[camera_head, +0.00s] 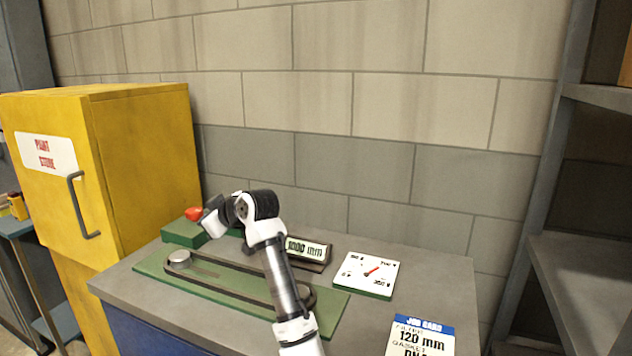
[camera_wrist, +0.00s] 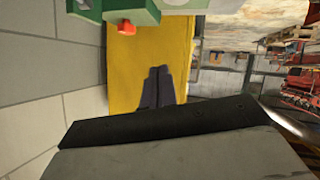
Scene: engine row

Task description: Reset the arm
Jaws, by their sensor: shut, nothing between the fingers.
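My arm reaches up over the workbench (camera_head: 440,280) from the bottom of the head view. My gripper (camera_head: 212,218) is at its end, turned to the left near the green box (camera_head: 184,235) with the red knob (camera_head: 194,213). In the wrist view its two dark fingers (camera_wrist: 158,72) lie side by side, shut, with nothing between them. The green box (camera_wrist: 85,8) and red knob (camera_wrist: 126,27) show above and left of the fingers there, apart from them. The arm hides part of the bench behind it.
Below the arm lies a green plate (camera_head: 335,312) with a belt loop and a round knob (camera_head: 179,257). A "1000 mm" sign (camera_head: 306,250), a dial (camera_head: 367,273) and a job card (camera_head: 420,338) are to the right. A yellow cabinet (camera_head: 150,160) stands left; shelving (camera_head: 585,255) stands right.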

